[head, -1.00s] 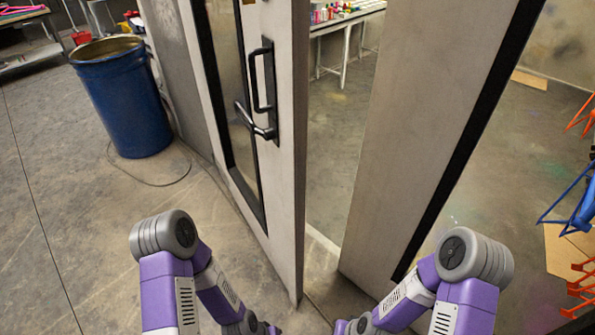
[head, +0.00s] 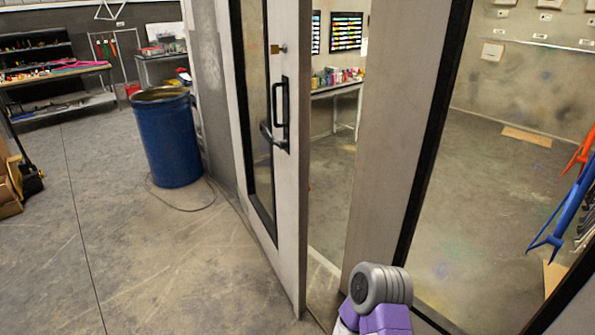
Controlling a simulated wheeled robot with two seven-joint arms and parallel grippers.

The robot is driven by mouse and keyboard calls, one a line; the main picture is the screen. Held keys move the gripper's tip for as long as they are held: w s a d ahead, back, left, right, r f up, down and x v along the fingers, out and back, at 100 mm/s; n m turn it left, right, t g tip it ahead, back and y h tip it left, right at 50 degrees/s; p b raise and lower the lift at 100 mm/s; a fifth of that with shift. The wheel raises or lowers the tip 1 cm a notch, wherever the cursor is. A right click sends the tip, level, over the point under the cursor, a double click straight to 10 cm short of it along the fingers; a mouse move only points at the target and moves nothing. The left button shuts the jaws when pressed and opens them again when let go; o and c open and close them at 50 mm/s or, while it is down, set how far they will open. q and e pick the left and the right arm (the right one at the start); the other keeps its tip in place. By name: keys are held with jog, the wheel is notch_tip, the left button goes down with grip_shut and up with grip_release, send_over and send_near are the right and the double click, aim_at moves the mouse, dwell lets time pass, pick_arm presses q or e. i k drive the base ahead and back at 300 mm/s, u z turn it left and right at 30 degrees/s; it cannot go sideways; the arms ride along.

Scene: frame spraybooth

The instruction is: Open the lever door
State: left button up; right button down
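The lever door (head: 291,190) is a pale, narrow-framed door with a glass panel, standing partly open toward me with a gap on its right. Its black pull handle and lever (head: 281,115) are on the door's edge side, with a small brass lock fitting above. A purple and grey part of my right arm shows at the bottom, right of the door's lower edge. Neither gripper is in view, and nothing visible touches the handle.
A blue drum (head: 172,140) stands left of the door with a cable on the floor beside it. Through the gap is a white table (head: 345,88) with colourful cans. Blue and orange frames (head: 566,205) hang at the right.

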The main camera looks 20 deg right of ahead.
aim_at(284, 239)
jog(key=z, duration=0.7)
jog(key=i, duration=0.8)
jog(key=z, duration=0.4)
jog(key=i, duration=0.95)
jog(key=u, duration=0.65)
